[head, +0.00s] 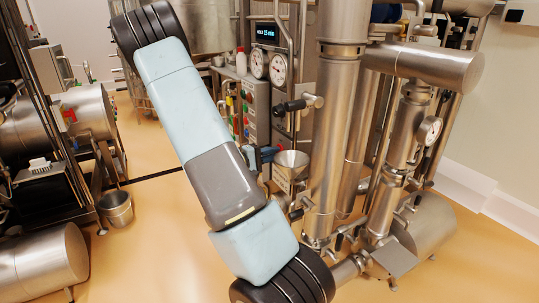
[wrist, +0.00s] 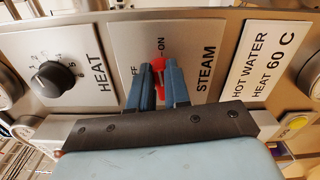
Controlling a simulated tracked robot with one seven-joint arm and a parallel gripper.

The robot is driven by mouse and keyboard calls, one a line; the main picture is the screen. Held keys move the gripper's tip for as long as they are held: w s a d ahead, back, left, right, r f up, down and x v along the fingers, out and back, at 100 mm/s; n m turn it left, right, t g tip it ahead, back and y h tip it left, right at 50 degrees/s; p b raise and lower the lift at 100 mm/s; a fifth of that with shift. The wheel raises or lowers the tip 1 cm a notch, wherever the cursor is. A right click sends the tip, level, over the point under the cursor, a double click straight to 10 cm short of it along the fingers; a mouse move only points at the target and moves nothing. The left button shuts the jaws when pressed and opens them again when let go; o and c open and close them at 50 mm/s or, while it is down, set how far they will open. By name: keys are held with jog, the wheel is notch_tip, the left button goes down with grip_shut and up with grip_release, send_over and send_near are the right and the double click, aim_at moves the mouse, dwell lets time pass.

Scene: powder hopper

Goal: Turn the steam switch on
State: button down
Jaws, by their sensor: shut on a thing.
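The red steam switch (wrist: 158,63) sits on a metal plate marked STEAM (wrist: 206,70), with ON above it and OFF to its left, partly covered. My gripper (wrist: 161,72) has its two blue fingers on either side of the red knob and is shut on it. The fingers hide much of the knob, so I cannot tell exactly which mark it points to.
A black HEAT dial (wrist: 54,77) is left of the switch, and a HOT WATER HEAT 60 C label (wrist: 268,62) is right.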

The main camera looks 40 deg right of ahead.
jog(key=shift+w+f+m, duration=0.1)
jog(key=shift+m, duration=0.6)
jog(key=c, duration=1.1)
grip_release()
jog(key=shift+f, duration=0.1)
jog(key=v, duration=1.3)
jog(key=shift+a+f, duration=0.1)
jog(key=shift+a, duration=0.3)
